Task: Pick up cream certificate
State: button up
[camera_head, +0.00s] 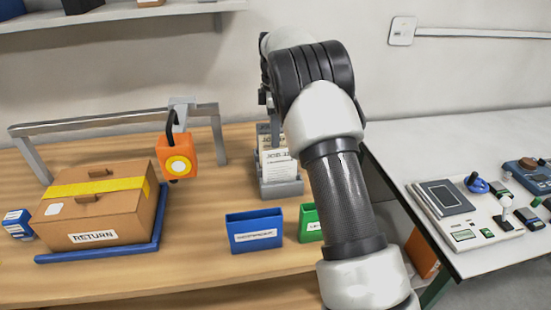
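A grey rack (281,189) stands on the wooden table, left of my arm. It holds upright cards; a cream printed sheet (277,165) shows at its front, with darker cards behind it. I cannot tell for sure which sheet is the cream certificate. My arm reaches up and over toward the back, and its end bends down behind the rack's front cards. My gripper (274,126) seems to be just above the rack, mostly hidden by my own arm. Its fingers are too small and covered to tell whether they are open or hold anything.
A blue bin (255,231) and a green bin (310,224) stand in front of the rack. A white table (451,140) with instruments is at right.

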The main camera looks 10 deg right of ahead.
jog(key=f, duration=0.5)
jog(key=shift+s+b, duration=0.25)
jog(key=shift+b, duration=0.1)
grip_shut()
